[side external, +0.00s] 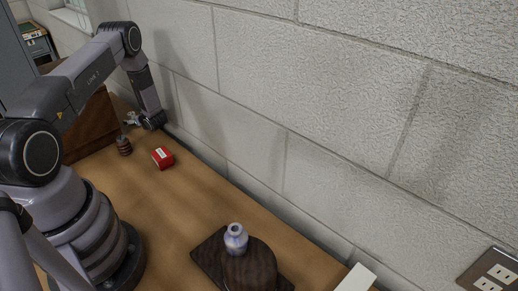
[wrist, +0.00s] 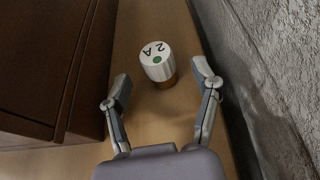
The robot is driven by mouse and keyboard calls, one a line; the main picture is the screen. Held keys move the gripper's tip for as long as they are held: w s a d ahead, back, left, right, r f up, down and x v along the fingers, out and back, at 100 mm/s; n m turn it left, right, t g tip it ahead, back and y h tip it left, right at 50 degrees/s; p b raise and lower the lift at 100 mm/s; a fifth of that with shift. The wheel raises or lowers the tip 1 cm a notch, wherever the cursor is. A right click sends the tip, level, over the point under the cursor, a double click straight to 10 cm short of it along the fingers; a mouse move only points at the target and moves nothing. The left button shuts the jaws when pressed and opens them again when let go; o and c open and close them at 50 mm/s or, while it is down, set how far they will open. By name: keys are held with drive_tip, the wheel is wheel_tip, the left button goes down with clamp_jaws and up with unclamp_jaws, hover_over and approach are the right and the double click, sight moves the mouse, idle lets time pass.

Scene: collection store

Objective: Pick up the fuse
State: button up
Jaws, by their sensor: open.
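The fuse (wrist: 157,62) shows in the wrist view as a short pale cylinder with a brown lower part. Its white top is marked "2 A" and has a green dot. It stands on the wooden surface. My gripper (wrist: 162,78) is open and empty, with one finger on each side and the fuse centred between and slightly beyond the fingertips. No contact shows. In the side view my gripper (side external: 131,118) is low at the far end of the desk, by the wall; I cannot clearly make out the fuse there.
A dark wooden cabinet (wrist: 50,60) is close on the left, and a rough wall (wrist: 275,70) on the right. A dark ribbed object (side external: 124,147) and a red box (side external: 162,157) stand near my gripper.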

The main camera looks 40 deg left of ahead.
drive_tip(key=shift+x, duration=1.25)
clamp_jaws()
